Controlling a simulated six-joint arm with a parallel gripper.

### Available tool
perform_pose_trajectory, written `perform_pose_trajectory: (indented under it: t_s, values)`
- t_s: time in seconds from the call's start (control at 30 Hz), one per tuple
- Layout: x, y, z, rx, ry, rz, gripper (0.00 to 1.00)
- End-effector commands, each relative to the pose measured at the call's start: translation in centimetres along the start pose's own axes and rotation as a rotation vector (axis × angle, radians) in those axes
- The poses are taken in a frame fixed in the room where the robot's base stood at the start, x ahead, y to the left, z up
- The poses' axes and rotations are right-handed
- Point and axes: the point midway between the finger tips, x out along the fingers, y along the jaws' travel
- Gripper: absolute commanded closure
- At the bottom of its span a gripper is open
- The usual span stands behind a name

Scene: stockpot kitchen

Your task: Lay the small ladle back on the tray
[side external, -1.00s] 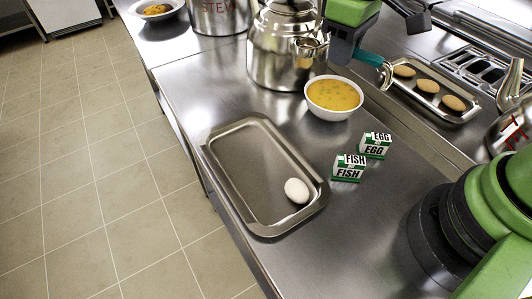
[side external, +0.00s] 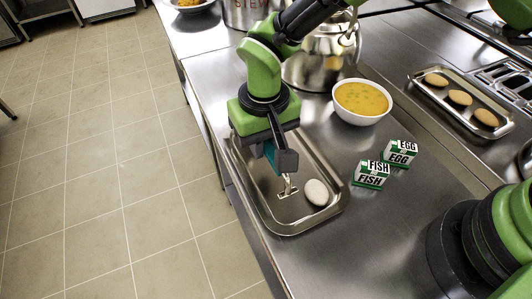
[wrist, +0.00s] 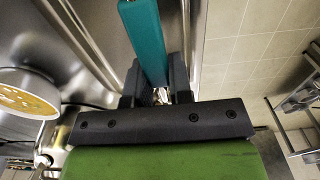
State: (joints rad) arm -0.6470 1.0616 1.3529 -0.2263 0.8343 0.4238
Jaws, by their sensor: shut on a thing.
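The small ladle has a teal handle (side external: 269,153) and a shiny metal end (side external: 288,187). My gripper (side external: 284,160) is shut on the teal handle, over the metal tray (side external: 254,206). The ladle's metal end hangs down close to the tray floor, left of a white egg (side external: 316,192); I cannot tell whether it touches. In the wrist view the teal handle (wrist: 146,40) runs up from between the fingers (wrist: 153,88). My gripper and wrist hide the tray's far left part and some of the ladle.
A bowl of yellow soup (side external: 361,101) stands behind right of the tray, near a large metal kettle (side external: 318,62). Fish (side external: 371,174) and egg (side external: 400,153) cartons stand to the right. A second tray (side external: 464,117) holds several brown patties. The counter ends just left of the tray.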

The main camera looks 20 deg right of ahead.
Motion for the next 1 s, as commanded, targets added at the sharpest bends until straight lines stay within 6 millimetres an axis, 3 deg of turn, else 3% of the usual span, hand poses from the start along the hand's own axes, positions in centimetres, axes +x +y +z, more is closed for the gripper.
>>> perform_pose_trajectory:
  t_s: [0.23,0.63,0.67,0.77,1.0]
  values:
    - [3.5,0.1,0.1,0.002,-0.003,0.001,1.0]
    - [4.0,0.1,0.1,0.0,-0.001,0.001,1.0]
    - [4.0,0.1,0.1,0.0,-0.001,0.001,0.78]
    - [4.0,0.1,0.1,0.0,-0.001,0.0,0.55]
    - [4.0,0.1,0.1,0.0,-0.001,0.0,0.55]
